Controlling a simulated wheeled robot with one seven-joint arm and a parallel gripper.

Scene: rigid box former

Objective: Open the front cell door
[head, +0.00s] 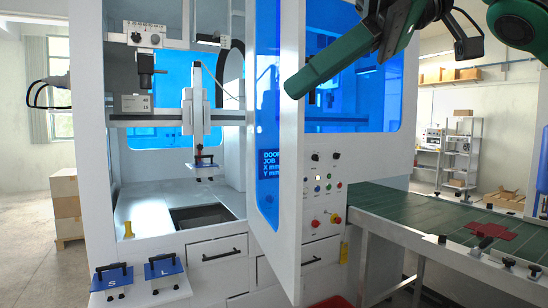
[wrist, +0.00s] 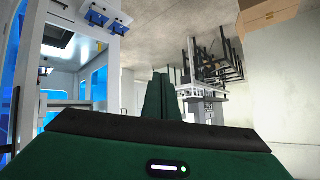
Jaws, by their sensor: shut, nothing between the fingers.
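The front cell door (head: 291,200) is a tall white-framed leaf with a blue window (head: 267,110). In the head view it stands swung out from the cell front toward me, with the opening to its left uncovered. My gripper (head: 292,90) reaches in from the upper right, its green fingers overlapping the door's near edge in the picture; I cannot tell whether they touch it. In the wrist view the fingers (wrist: 160,80) lie together, shut and empty. The door's handle is not visible.
Inside the cell a tool head (head: 203,160) hangs over the white deck. Blue pads marked S (head: 112,280) and L (head: 163,267) sit on a front shelf. A button panel (head: 324,190) is right of the door. A green conveyor (head: 420,215) carries a red piece (head: 490,230).

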